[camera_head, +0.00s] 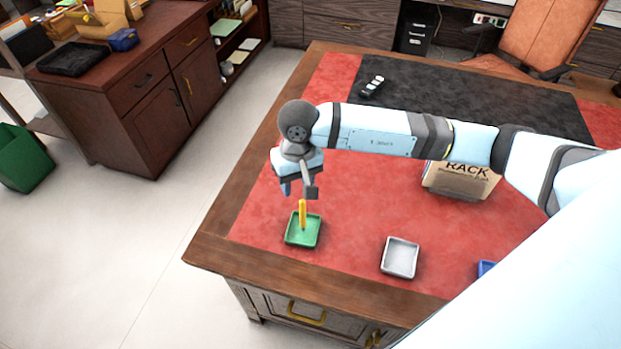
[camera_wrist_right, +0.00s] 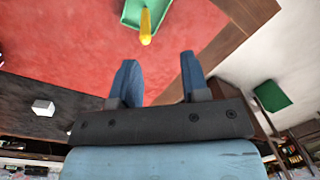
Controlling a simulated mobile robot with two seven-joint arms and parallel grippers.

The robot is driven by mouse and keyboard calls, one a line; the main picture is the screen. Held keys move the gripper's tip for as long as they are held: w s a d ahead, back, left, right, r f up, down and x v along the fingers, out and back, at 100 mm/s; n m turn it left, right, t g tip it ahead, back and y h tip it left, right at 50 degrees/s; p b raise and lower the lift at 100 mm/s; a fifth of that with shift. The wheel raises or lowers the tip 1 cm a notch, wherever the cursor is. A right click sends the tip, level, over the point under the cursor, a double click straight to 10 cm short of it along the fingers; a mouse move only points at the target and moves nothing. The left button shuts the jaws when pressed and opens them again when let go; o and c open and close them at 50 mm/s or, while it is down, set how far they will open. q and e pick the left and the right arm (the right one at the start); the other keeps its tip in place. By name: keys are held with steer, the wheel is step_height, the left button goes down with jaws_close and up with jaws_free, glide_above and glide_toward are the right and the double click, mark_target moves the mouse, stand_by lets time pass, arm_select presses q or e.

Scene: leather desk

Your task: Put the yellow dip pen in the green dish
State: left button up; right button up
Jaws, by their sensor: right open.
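The yellow dip pen (camera_head: 302,211) stands steeply in the green dish (camera_head: 290,241), near the front left corner of the desk mat. The right wrist view also shows the pen (camera_wrist_right: 146,27) over the green dish (camera_wrist_right: 128,13), beyond my fingertips. My right gripper (camera_head: 299,189) is just above the pen in the head view. In the right wrist view its two fingers (camera_wrist_right: 158,62) are spread with nothing between them. The pen's lower end is hard to make out. My left gripper is not in view.
A grey-white dish (camera_head: 400,270) stands right of the green one, and a blue dish (camera_head: 486,267) is partly hidden by my arm. A box marked RACK (camera_head: 460,182) and a small black-and-white object (camera_head: 373,87) stand farther back. The red mat (camera_head: 350,225) is clear between them.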

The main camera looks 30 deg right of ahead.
steer(key=s+a+f+m+g+y, duration=0.1)
steer(key=s+a+m+g+y, duration=0.1)
steer(key=s+a+m+y, duration=0.5)
steer(key=s+a+r+m+t+y, duration=0.1)
steer(key=a+r+m+t+y, duration=0.5)
steer(key=a+m+y, duration=0.9)
steer(key=w+d+f+m+t+h, duration=0.1)
steer(key=d+f+m+t+h, duration=0.35)
steer(key=m, duration=0.95)
steer(key=w+d+f+m+t+h, duration=0.15)
steer(key=d+m+t+h, duration=0.6)
steer(key=m, duration=0.75)
steer(key=s+d+f+m+g+h, duration=0.1)
steer(key=s+d+f+m+h, duration=0.1)
steer(key=f+m, duration=0.3)
steer(key=s+d+f+m+g+h, duration=0.2)
steer(key=s+f+m+h, duration=0.1)
steer(key=s+f+m, duration=0.2)
steer(key=s+d+f+m+g+h, duration=0.1)
steer(key=s+d+f+m+h, duration=0.1)
steer(key=s+f+m, duration=0.2)
steer(key=shift+s+d+f+m+g+h, duration=0.1)
steer(key=shift+d+f+m+g+h, duration=0.1)
steer(key=shift+f+m, duration=0.45)
steer(key=shift+s+d+f+m+g+h, duration=0.15)
steer(key=shift+f+m, duration=0.35)
steer(key=shift+m, duration=0.25)
